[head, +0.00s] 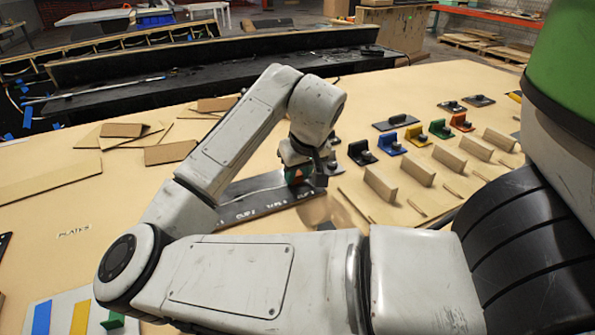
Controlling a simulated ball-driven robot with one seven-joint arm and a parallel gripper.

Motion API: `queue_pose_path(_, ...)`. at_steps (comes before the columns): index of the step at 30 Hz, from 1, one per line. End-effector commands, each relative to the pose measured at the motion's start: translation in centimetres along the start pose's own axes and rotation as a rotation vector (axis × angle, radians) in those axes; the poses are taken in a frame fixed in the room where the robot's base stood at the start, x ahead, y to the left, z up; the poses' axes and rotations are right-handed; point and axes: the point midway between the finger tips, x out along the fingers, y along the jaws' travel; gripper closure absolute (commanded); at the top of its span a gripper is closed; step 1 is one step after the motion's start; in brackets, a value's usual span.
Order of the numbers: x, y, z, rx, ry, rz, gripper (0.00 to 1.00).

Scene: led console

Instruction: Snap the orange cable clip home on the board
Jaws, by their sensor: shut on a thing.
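The dark board (252,203) lies on the tabletop with pale lettering along its front edge. My gripper (308,172) points down at the board's right part and is shut on a small part (297,174). An orange clip (461,122) stands at the far end of a row of coloured clips on the right.
Blue (390,145), yellow (416,136) and green (440,129) clips stand in that row. Several upright tan blocks (412,172) stand in front of them. Loose tan boards (170,152) lie at left. A pale panel with coloured strips (65,312) is at lower left. My arm crosses the middle.

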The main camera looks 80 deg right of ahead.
Motion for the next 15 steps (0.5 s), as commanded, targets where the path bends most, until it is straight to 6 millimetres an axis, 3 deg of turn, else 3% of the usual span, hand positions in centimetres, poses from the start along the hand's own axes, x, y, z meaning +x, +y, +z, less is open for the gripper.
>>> queue_pose_path(10,0.18,-0.01,0.14,0.0,-0.005,-0.002,0.98)
queue_pose_path(11,0.18,-0.01,0.14,0.001,-0.005,-0.002,0.68)
queue_pose_path(15,0.16,0.0,0.12,0.0,-0.004,-0.002,0.54)
